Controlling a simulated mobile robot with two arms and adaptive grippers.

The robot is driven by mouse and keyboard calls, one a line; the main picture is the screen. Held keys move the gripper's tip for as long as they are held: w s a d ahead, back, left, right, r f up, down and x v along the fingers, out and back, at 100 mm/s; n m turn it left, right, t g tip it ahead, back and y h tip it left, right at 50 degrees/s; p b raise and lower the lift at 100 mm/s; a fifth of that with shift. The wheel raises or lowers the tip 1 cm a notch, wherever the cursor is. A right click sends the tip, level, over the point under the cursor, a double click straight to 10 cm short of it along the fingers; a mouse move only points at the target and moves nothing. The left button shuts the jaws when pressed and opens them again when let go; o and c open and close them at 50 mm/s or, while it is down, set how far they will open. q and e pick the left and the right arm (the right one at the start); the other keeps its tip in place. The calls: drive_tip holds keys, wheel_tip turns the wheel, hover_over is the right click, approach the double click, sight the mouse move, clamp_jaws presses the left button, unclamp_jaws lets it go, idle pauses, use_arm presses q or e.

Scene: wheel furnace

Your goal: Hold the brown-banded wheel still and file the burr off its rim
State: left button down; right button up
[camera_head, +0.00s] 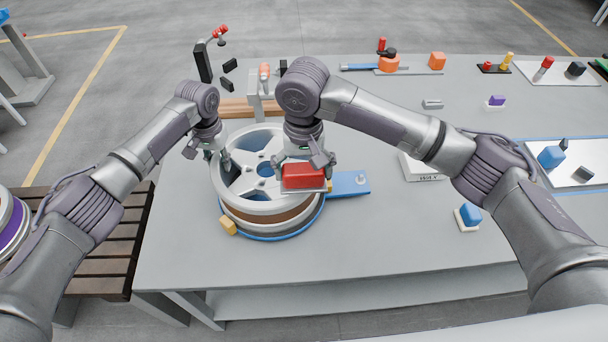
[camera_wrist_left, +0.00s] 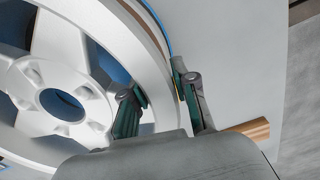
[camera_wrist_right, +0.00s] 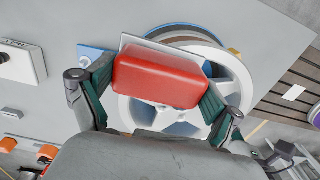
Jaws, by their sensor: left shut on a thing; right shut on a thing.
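The silver spoked wheel with a brown band (camera_head: 275,219) lies flat on a round blue-edged fixture (camera_head: 262,238) on the bench. My left gripper (camera_head: 215,156) is shut on the wheel's rim at its left side; in the left wrist view one finger is inside the rim and one outside (camera_wrist_left: 160,92). My right gripper (camera_head: 304,168) is shut on the red grip of a file with a flat grey plate (camera_head: 303,178), over the wheel's right rim. The right wrist view shows the red grip (camera_wrist_right: 160,78) between both fingers. Whether the plate touches the rim cannot be told. I cannot make out the burr.
A blue arm (camera_head: 348,185) sticks out right of the fixture, and a yellow block (camera_head: 228,227) sits at its front. Behind stand an upright grey post (camera_head: 256,88) and a brown bar (camera_head: 240,109). A white labelled box (camera_head: 420,167) lies right. The front bench is clear.

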use_arm(q)
drive_tip(key=shift+w+d, duration=0.1)
use_arm(e)
drive_tip(key=shift+r, duration=2.25)
use_arm(q)
drive_tip(key=c, duration=0.8)
unclamp_jaws()
drive_tip(key=shift+r, duration=3.75)
wheel_tip(320, 180, up, 12)
